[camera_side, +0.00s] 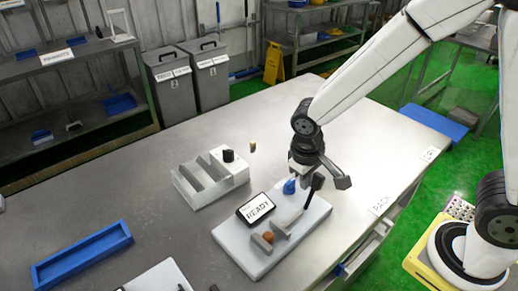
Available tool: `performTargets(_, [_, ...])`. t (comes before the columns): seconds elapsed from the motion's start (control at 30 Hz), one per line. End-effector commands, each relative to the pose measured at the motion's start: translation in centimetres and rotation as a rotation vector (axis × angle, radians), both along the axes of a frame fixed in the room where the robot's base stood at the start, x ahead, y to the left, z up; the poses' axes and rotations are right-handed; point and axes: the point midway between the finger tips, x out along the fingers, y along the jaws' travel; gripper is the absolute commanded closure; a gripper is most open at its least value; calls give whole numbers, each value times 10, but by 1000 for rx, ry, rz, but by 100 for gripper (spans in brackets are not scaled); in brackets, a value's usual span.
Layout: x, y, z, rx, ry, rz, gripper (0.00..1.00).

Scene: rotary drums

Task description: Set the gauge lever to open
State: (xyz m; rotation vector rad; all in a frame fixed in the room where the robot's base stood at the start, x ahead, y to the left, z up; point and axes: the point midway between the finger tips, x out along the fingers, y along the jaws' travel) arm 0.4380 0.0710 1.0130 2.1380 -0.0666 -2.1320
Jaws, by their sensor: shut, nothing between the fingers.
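A pale board (240,258) lies on the grey table. On it stand a tilted display (258,208) reading READY, a blue part (289,186), grey blocks (283,229) and an orange knob (268,237). A lever with a black grip (317,182) rises at the board's far right corner; I cannot tell for sure that it is the gauge lever, and no open mark is readable. My gripper (342,183) is dark, shut and empty, just right of the black grip in the picture. I cannot tell whether they touch.
A pale slotted box (210,190) with a black knob (228,155) stands left of the board. A small tan piece (252,147) lies near it. A blue tray (82,254) and another pale board (160,277) are at the lower left.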

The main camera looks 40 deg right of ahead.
Motion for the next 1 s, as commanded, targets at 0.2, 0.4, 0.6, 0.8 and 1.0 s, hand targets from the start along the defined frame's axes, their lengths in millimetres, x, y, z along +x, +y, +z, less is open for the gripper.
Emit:
performTargets(0.2, [-1, 22, 14, 1, -3, -1, 100])
performTargets(0.4, [0, 18, 44, 1, -5, -1, 100])
performTargets(0.6, [0, 15, 74, 2, -4, -3, 100])
performTargets(0.8, [0, 13, 97, 1, -2, -2, 100])
performTargets(1.0, [-1, 12, 107, 1, 0, -1, 100])
